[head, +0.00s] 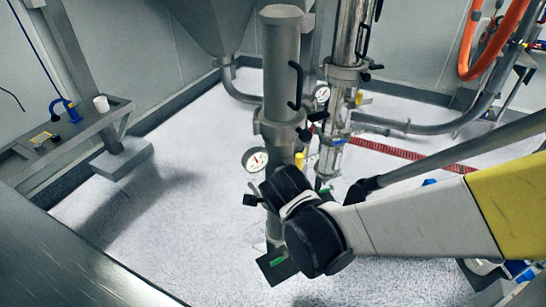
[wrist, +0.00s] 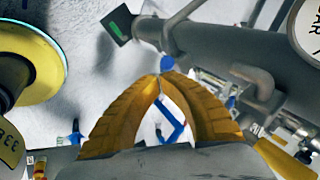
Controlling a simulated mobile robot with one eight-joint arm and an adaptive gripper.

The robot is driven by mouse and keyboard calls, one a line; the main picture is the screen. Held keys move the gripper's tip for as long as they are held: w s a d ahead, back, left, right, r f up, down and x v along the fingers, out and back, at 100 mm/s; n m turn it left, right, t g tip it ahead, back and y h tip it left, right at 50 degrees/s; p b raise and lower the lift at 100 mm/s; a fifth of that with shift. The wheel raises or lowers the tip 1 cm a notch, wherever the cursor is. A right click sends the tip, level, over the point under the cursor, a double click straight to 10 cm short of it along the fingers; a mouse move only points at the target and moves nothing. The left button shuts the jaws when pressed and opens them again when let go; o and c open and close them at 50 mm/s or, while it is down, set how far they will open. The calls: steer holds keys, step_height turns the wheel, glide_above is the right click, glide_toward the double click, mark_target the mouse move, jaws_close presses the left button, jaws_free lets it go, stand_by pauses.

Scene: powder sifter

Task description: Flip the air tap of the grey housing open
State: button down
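The grey housing (head: 281,95) is an upright cylinder in the middle of the head view, with a dark, green-marked plate (head: 278,263) low on it. In the wrist view the housing (wrist: 225,45) runs slantwise across the top. A small blue knob (wrist: 167,62), seemingly the air tap's, shows beside the housing wall. My gripper (wrist: 161,78) has its yellow fingertips together right at this knob. I cannot tell whether they touch or pinch it. In the head view my dark wrist covers the tap and the fingers. The tap's position is not clear.
A round gauge (head: 255,159) sits left of the housing, close to my wrist. A clear and metal column (head: 343,105) stands to its right. A bench (head: 75,130) is at the left. A blue bent part (wrist: 172,125) shows between my fingers, farther off.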

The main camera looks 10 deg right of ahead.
steer(key=shift+s+a+f+t+h+b, duration=0.15)
steer(key=shift+a+f+t+h+b, duration=0.25)
steer(key=shift+h, duration=0.2)
steer(key=shift+s+a+f+b, duration=0.15)
steer(key=shift+a+f+b, duration=0.3)
steer(key=shift+b, duration=0.35)
stand_by(0.4)
steer(key=shift+d+f, duration=0.15)
steer(key=shift+d, duration=0.05)
steer(key=shift+w+d+f+b, duration=0.25)
steer(key=shift+d+b, duration=0.1)
steer(key=shift+d, duration=0.2)
